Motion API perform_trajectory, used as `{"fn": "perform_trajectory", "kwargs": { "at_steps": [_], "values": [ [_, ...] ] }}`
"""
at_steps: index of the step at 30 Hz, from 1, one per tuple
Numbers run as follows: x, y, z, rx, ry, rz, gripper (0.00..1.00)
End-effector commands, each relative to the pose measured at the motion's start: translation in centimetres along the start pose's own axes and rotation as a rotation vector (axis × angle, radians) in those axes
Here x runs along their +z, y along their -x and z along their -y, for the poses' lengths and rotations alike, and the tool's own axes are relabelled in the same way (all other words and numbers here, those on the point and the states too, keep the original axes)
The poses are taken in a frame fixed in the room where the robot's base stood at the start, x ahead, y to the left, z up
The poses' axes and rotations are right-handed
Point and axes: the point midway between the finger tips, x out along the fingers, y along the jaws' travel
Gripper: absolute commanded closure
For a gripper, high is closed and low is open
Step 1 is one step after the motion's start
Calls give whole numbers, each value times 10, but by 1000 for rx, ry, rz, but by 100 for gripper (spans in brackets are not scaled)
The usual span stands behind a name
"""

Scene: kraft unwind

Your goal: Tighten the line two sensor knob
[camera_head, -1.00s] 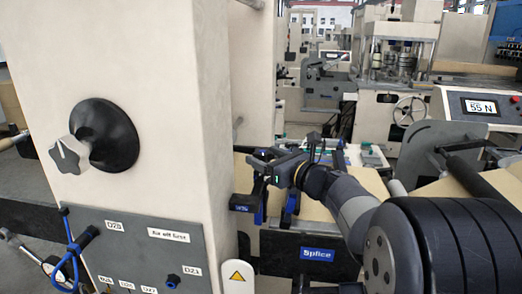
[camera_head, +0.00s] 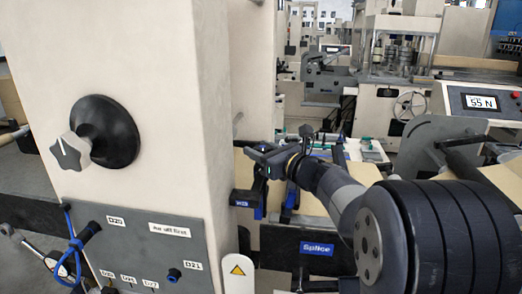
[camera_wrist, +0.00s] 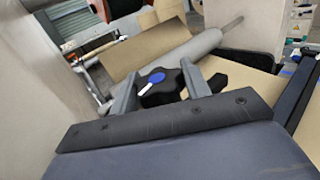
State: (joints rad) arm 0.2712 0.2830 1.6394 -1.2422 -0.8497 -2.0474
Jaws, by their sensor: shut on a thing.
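A black lobed knob (camera_wrist: 158,88) with a blue cap and a white pointer mark sits between my fingers in the wrist view. My gripper (camera_wrist: 160,92) is shut on it, one finger on each side. In the head view my gripper (camera_head: 272,192) is beside the right side of the cream post, and the knob there is mostly hidden by the fingers. I cannot read a line number on the knob.
A cream post (camera_head: 130,60) fills the left, with a grey star knob (camera_head: 71,151) on a black dome (camera_head: 112,130). A grey labelled panel (camera_head: 140,245) is below. A Splice plate (camera_head: 317,249) is under my arm. A roller (camera_wrist: 190,50) and brown paper (camera_wrist: 130,55) lie beyond the knob.

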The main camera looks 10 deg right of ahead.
Motion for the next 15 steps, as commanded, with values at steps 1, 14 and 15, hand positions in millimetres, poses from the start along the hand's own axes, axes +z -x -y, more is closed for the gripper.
{"fn": "perform_trajectory", "kwargs": {
  "at_steps": [1,14,15],
  "values": [
    [0,0,0,0,0,0,78],
    [-6,-1,-1,-137,5,2,78],
    [-6,-1,-1,-158,4,2,78]
  ]
}}
